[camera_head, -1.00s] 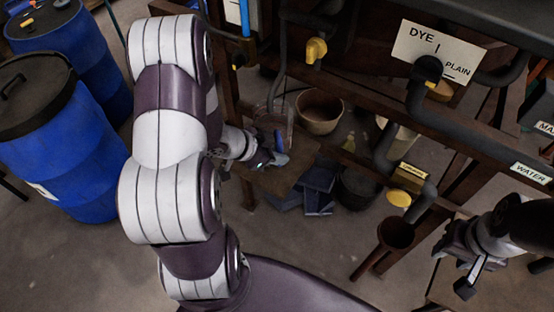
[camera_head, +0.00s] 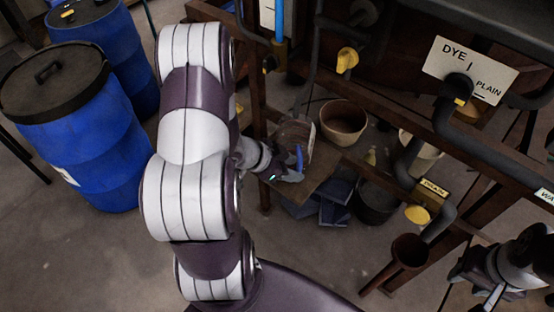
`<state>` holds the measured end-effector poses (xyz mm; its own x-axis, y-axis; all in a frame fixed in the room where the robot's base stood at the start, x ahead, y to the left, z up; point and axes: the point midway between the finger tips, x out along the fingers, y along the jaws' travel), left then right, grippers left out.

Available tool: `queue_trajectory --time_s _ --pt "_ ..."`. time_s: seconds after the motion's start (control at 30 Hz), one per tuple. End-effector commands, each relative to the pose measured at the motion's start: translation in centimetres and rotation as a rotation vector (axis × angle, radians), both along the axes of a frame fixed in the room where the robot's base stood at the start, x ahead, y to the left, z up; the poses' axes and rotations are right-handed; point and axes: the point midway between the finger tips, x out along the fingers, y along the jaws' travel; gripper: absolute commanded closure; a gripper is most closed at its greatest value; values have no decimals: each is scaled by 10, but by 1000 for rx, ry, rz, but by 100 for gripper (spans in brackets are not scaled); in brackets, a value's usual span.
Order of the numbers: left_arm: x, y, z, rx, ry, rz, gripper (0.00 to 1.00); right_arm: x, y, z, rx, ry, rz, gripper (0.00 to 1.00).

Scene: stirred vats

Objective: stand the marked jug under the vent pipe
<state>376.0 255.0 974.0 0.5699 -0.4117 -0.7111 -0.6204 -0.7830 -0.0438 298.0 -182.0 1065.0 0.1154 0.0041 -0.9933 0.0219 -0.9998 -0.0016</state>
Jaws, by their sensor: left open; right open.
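A brown-grey vessel with a pale side edge and a blue strip (camera_head: 297,140), perhaps the marked jug, stands on a low wooden shelf (camera_head: 325,192). My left gripper (camera_head: 290,176) is open at its near side and hides its lower part. I cannot tell whether they touch. My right gripper (camera_head: 492,296) is open at the lower right, partly cut off by the frame and away from the vessel. No pipe carries a readable vent label. A dark pipe (camera_head: 443,218) beside a yellow drain label ends above a brown funnel-like cup (camera_head: 410,250).
A brown bowl (camera_head: 343,122) stands just right of the vessel. Dark blue blocks (camera_head: 335,212) and a dark bucket (camera_head: 376,203) are below. Pipes and rusty beams with a dye/plain sign (camera_head: 470,70) fill the right.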

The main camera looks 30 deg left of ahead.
Motion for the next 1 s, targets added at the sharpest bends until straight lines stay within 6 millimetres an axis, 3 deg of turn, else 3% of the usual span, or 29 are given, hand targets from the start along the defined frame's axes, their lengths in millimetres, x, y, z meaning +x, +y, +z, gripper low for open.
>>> queue_trajectory --time_s 0.2,0.43,0.57,0.67,0.77,0.9,1.0 --pt "-28 22 40 2 -2 5 54 0 0 15 0 0 0 57" --pt "-49 36 64 1 0 4 54 0 0 22 0 0 0 57" --pt "-29 47 70 111 22 87 54 0 0 22 0 0 0 57" --pt "-3 53 83 262 96 271 54 0 0 22 0 0 0 57" --pt "-7 33 97 323 237 462 54 0 0 22 0 0 0 57" --pt "-46 -26 107 265 479 603 54 0 0 22 0 0 0 57" --pt "-69 -59 111 212 600 627 54 0 0 22 0 0 0 57"
